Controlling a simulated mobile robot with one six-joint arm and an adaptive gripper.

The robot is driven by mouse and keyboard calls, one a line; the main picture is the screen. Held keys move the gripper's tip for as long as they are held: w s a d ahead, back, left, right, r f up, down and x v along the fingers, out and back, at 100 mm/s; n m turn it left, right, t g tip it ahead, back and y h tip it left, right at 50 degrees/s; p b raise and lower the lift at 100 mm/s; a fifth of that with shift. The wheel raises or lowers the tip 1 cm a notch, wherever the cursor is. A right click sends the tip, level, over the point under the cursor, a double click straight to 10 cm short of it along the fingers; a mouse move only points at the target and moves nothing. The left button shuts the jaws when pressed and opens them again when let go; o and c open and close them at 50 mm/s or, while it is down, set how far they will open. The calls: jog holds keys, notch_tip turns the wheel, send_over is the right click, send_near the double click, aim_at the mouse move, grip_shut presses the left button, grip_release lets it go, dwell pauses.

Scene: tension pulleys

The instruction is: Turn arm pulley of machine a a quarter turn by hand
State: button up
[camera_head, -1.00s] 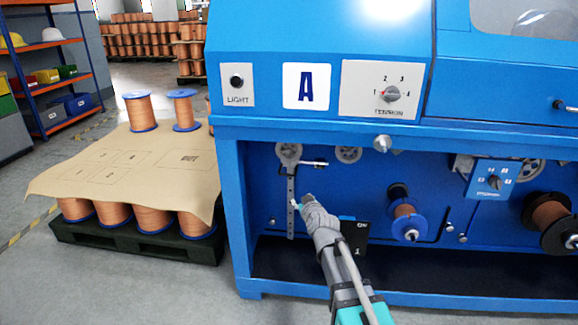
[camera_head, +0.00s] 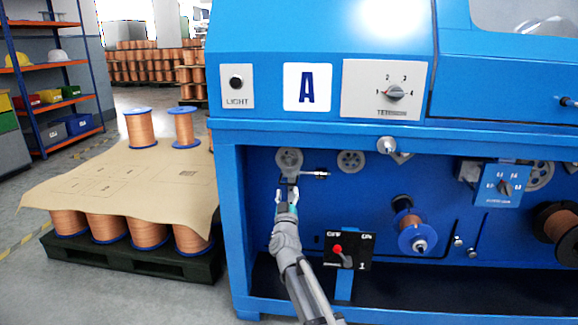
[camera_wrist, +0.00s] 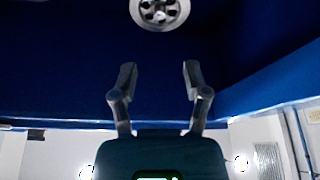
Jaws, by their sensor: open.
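Machine A (camera_head: 306,86) is a blue cabinet with an open bay below. The arm pulley (camera_head: 289,160), a pale grey wheel, is at the upper left of the bay. It also shows in the wrist view as a grey disc with holes (camera_wrist: 159,12), cut off by the top edge. My gripper (camera_head: 287,190) is just below the pulley, pointing up. In the wrist view my gripper (camera_wrist: 156,80) has its two fingers apart with nothing between them. The pulley lies beyond the fingertips, apart from them. My gripper and arm hide the perforated bar below the pulley.
A short rod (camera_head: 315,174) sticks out right of the pulley. A blue spool (camera_head: 411,229) and a second pulley (camera_head: 351,161) are further right. The bay's left post (camera_head: 231,220) is close by.

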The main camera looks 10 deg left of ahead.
aim_at(289, 161)
jog(key=p+x, duration=0.5)
jog(key=x, duration=0.8)
jog(key=shift+w+r, duration=0.1)
jog(key=shift+w, duration=0.3)
jog(key=shift+c, duration=0.3)
grip_shut()
